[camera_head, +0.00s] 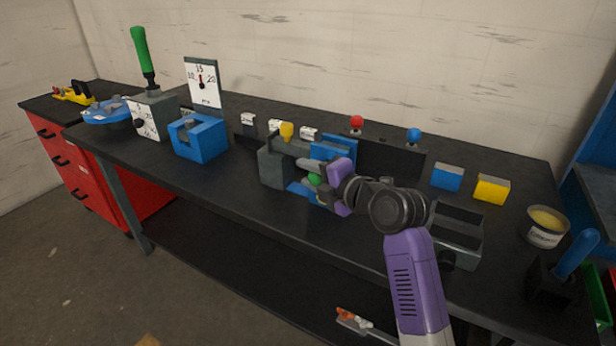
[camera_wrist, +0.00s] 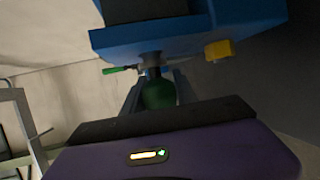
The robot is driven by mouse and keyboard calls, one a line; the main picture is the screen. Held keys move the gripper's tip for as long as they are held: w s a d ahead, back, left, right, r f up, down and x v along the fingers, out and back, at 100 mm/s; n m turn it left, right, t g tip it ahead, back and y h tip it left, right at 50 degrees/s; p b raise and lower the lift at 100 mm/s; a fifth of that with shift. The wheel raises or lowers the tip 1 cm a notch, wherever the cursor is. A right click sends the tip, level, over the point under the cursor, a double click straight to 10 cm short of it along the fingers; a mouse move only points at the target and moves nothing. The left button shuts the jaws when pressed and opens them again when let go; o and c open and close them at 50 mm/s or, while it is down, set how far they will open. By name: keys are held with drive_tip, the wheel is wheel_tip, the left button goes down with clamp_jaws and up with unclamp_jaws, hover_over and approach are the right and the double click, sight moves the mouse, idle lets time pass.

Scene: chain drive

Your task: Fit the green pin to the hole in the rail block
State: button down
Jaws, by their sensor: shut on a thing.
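The green pin (camera_head: 315,180) is between the fingers of my gripper (camera_head: 316,178) at the middle of the bench. In the wrist view the green pin (camera_wrist: 158,94) is clasped by both fingers, and its grey end points towards a blue part. A dark grey block (camera_head: 274,168) stands just left of my gripper, with a yellow knob (camera_head: 286,131) above it. A blue plate (camera_head: 333,149) stands behind my gripper. The rail block's hole is not visible, and I cannot tell whether the pin's end touches anything.
A blue vise-like block (camera_head: 199,140) and a gauge box with a green lever (camera_head: 142,50) stand to the left. An open grey bin (camera_head: 458,228), blue block (camera_head: 448,177), yellow block (camera_head: 492,188) and tin (camera_head: 545,228) are to the right. The front left of the bench is clear.

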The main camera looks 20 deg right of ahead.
drive_tip(key=shift+w+d, duration=0.2)
drive_tip(key=shift+d, duration=0.15)
drive_tip(key=c, duration=0.9)
unclamp_jaws()
drive_tip(key=shift+s, duration=0.1)
drive_tip(key=v, duration=0.7)
drive_tip(key=shift+s+d+r+b, duration=0.1)
drive_tip(key=shift+s+b, duration=0.2)
drive_tip(key=shift+b, duration=0.05)
